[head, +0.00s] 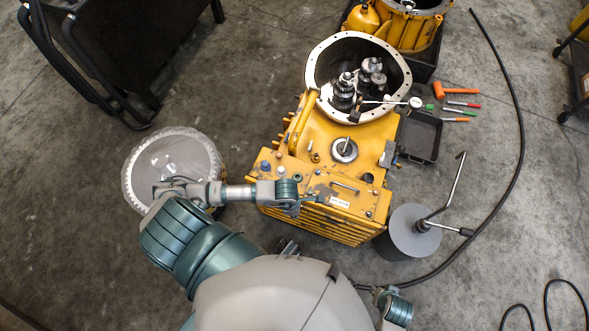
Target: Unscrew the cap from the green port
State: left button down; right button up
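The yellow transmission housing (330,138) stands in the middle of the head view. Several small caps and fittings sit on its near top face, among them a blue-grey one (265,165) at the left corner. A small greenish round fitting (297,178) lies just beyond my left wrist; I cannot tell if it is the green port's cap. My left gripper (308,204) is at the housing's near edge, its dark fingers partly hidden by the wrist. I cannot tell whether it is open or touching anything. Part of my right arm shows at the bottom; its gripper is not visible.
A grey cylinder (408,236) with a bent metal handle stands at the right. A black tray (420,136) and several hand tools (458,112) lie beyond it. A black cable (521,120) curves across the right floor.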

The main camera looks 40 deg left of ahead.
pick_arm(q)
jog(key=shift+r+p, duration=1.55)
jog(key=shift+r, duration=0.3)
